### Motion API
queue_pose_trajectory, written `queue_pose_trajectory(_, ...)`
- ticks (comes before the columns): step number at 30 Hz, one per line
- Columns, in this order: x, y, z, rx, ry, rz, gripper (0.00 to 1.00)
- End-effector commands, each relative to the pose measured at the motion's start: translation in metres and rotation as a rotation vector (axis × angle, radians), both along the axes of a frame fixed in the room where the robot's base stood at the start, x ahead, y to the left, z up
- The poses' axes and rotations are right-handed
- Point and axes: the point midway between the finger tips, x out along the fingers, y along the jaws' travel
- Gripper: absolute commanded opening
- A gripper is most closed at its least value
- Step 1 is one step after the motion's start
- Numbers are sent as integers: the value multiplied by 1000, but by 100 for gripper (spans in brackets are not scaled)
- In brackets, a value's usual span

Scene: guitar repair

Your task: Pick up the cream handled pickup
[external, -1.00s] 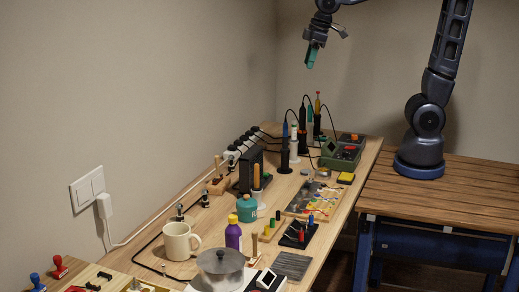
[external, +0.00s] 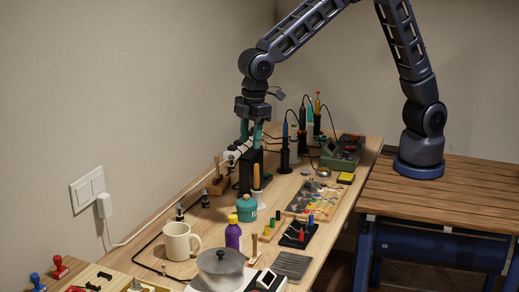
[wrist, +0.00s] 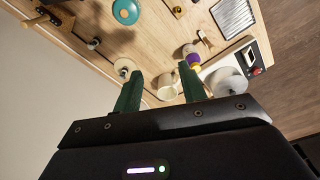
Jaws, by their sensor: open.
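The cream mug (external: 177,241) with a handle on its right side stands upright on the bench, left of the purple bottle. It is the only cream handled thing I can make out. In the wrist view the mug (wrist: 167,88) shows between my two green fingers, beyond their tips, partly hidden at its lower edge.
Soldering tools (external: 284,147) stand farther back. The wall closes off the left side.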

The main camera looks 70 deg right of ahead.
Motion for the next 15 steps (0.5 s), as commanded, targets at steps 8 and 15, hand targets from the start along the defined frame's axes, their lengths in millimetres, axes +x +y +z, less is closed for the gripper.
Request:
queue_pose_trajectory(8, -40, 102, -78, -39, 39, 166, 41)
queue_pose_trajectory(15, -64, 144, -116, -55, 52, 241, 41)
